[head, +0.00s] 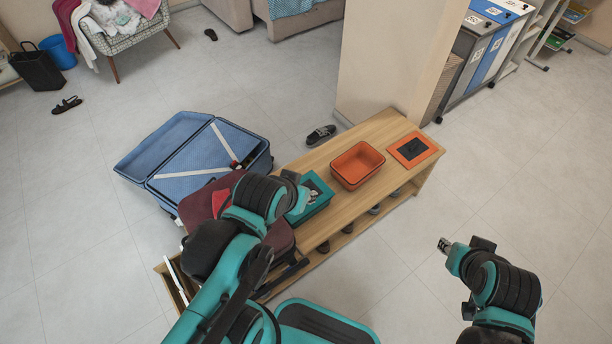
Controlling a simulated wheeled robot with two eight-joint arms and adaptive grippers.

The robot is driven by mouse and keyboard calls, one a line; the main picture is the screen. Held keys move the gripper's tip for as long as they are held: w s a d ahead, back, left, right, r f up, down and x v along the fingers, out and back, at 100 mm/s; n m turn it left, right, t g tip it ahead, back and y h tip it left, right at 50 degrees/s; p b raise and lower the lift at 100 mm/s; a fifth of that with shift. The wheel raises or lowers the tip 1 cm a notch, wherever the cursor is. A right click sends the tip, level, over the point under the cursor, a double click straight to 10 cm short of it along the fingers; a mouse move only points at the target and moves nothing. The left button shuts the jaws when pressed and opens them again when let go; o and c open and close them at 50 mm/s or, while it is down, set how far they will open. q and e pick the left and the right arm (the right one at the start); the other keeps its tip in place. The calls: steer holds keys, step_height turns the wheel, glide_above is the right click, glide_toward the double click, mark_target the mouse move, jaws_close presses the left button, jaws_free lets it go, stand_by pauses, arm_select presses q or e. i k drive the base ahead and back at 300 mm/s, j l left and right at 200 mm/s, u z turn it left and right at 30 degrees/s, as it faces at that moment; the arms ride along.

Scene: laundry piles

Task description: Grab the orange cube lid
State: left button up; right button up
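The orange lid (428,144) is a flat orange square with a dark square in its middle. It lies on the right end of the wooden bench (392,127), beside an open, empty orange box (358,165). My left gripper (304,190) is over the teal box (318,208), left of the orange box and well apart from the lid. Its fingers are hard to make out against the box. My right gripper (443,244) is over the floor, in front of the bench and below the lid in the picture. Its fingers are too small to read.
An open blue suitcase (163,140) lies on the floor behind the bench. Dark red cloth (196,207) is at the bench's left part. Shoes (321,135) lie near a beige pillar (385,60) behind the bench. The floor to the right is clear.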

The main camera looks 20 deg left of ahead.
mark_target(411, 151)
steer(key=i+l+z, duration=0.15)
steer(key=i+l, duration=0.55)
steer(key=l, duration=0.2)
steer(key=i+l+z, duration=0.1)
steer(key=i+l, duration=0.65)
steer(key=l, duration=0.1)
